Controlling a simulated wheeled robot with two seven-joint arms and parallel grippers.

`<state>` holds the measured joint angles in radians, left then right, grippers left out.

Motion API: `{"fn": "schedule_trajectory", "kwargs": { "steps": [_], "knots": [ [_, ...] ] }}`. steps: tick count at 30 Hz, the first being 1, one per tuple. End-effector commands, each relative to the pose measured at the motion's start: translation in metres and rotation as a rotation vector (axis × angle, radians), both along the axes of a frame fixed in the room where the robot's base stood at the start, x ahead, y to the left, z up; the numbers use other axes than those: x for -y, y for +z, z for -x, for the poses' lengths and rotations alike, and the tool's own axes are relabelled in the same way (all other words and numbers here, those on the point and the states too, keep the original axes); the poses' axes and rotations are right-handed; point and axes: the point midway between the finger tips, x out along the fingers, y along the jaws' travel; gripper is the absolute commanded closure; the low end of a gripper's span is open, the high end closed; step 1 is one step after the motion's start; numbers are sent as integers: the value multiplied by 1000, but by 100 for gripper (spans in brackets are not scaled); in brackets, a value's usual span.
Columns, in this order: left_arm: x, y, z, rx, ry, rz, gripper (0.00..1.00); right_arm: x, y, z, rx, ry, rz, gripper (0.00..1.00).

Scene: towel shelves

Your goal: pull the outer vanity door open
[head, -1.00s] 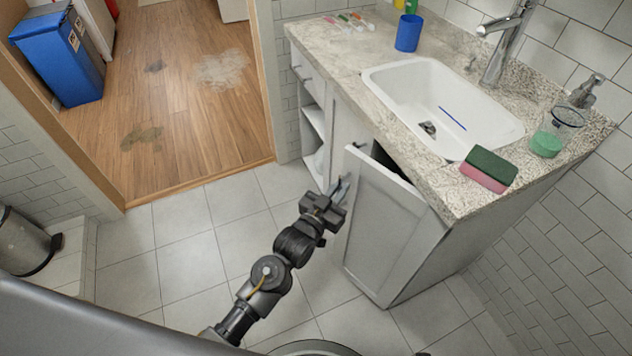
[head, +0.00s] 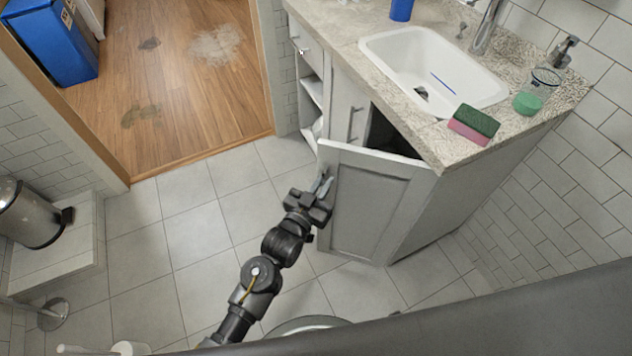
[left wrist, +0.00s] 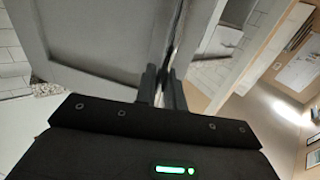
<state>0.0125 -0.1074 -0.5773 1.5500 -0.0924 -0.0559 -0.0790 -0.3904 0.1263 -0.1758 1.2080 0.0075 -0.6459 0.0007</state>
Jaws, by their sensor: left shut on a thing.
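The outer vanity door (head: 366,208) is a grey-white panel. It stands ajar, swung out from the cabinet, with a dark gap (head: 392,135) behind its top edge. My left gripper (head: 322,186) is at the door's free edge, shut on the door handle, which is mostly hidden by the fingers. In the left wrist view the fingers (left wrist: 162,86) are closed beside the door's edge, and the door panel (left wrist: 100,35) fills the upper left. The inner door, with its bar handle (head: 353,123), is shut. My right gripper is not in view.
The counter (head: 345,35) with a white sink (head: 432,85) overhangs the cabinet. A green and pink sponge (head: 473,125) lies near its front edge. Tiled floor (head: 200,260) is clear left of my arm. A trash bin (head: 28,215) stands at far left.

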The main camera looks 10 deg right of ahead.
Motion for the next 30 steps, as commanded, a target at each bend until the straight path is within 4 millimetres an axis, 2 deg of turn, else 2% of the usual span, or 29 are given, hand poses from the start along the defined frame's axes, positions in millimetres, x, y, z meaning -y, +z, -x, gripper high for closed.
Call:
{"fn": "schedule_trajectory", "kwargs": {
  "steps": [8, 9, 12, 23, 30],
  "knots": [
    [2, 0, 1, 0, -5, 1, 100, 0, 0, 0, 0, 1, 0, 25],
    [2, 0, 1, 0, -5, 1, 87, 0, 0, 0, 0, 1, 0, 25],
    [2, 0, 1, 0, -4, 1, 76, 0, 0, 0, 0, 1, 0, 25],
    [-3, 0, 6, -1, -2, -1, 76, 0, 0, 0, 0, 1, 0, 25],
    [-30, -1, 40, -2, -3, -2, 76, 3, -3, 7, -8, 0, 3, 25]
  ]
}}
